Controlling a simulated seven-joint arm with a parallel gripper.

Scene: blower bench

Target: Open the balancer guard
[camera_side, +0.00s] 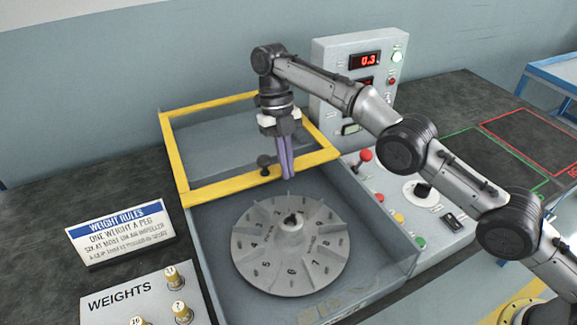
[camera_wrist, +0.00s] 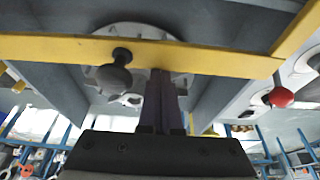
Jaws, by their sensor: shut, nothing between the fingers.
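The balancer guard (camera_side: 173,155) is a yellow frame around a clear panel, with a black knob (camera_side: 264,161) on its front bar. In the side view it spans the back part of the balancer box, and the impeller (camera_side: 290,245) in front shows uncovered. My gripper (camera_side: 288,176) points down with its purple-grey fingers together and empty. The fingertips overlap the front bar, just right of the knob. In the wrist view the knob (camera_wrist: 115,73) is left of the fingers (camera_wrist: 161,80); whether they touch the bar or knob I cannot tell.
A control panel with a red-knobbed lever (camera_side: 363,156) and buttons is right of the box. A display cabinet (camera_side: 340,55) stands behind. A weight rules sign (camera_side: 120,233) and a weights board (camera_side: 125,300) with brass weights are left. Green and red outlined areas mark the right bench.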

